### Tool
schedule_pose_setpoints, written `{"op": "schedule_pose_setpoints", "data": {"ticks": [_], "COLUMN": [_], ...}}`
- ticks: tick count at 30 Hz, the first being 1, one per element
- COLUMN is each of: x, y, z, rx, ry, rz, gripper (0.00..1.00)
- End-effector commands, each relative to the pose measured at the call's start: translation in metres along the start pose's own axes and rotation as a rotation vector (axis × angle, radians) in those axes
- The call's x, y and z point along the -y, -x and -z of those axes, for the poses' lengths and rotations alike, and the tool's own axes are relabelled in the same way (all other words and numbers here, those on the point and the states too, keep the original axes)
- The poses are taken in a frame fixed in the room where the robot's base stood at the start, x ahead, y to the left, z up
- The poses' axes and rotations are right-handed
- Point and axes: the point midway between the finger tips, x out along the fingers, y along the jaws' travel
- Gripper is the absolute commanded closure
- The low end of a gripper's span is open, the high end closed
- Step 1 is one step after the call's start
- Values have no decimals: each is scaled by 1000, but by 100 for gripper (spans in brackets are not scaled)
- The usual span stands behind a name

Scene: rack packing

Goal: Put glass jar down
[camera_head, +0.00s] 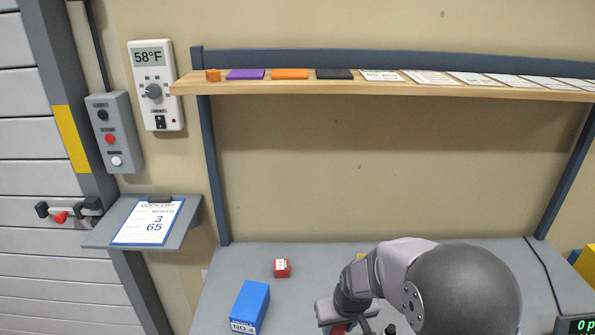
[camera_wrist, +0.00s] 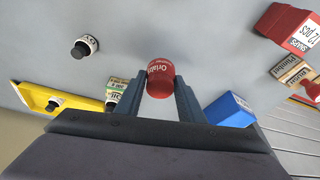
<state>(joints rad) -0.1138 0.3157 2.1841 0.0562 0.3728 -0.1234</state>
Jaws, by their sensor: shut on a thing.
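My gripper (camera_wrist: 160,95) is shut on the glass jar, whose red lid (camera_wrist: 160,72) with white lettering shows between the two fingers in the wrist view. I cannot tell whether the jar touches the grey table top (camera_wrist: 195,45). In the head view my wrist covers most of my gripper, and only a bit of red (camera_head: 340,328) shows below it at the bottom edge.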

Motion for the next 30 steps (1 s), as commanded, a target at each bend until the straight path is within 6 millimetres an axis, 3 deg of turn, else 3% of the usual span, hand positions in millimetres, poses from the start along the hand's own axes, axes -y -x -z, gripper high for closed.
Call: {"op": "schedule_pose_setpoints", "data": {"ticks": [9,15,30], "x": [-29,-43,-44], "y": [-5,-3,-3], "z": [-44,-44,-44], "rx": [-2,-2,-2], "ry": [-143,-180,-181], "rz": [-41,-51,-51], "gripper": [90,90,90]}}
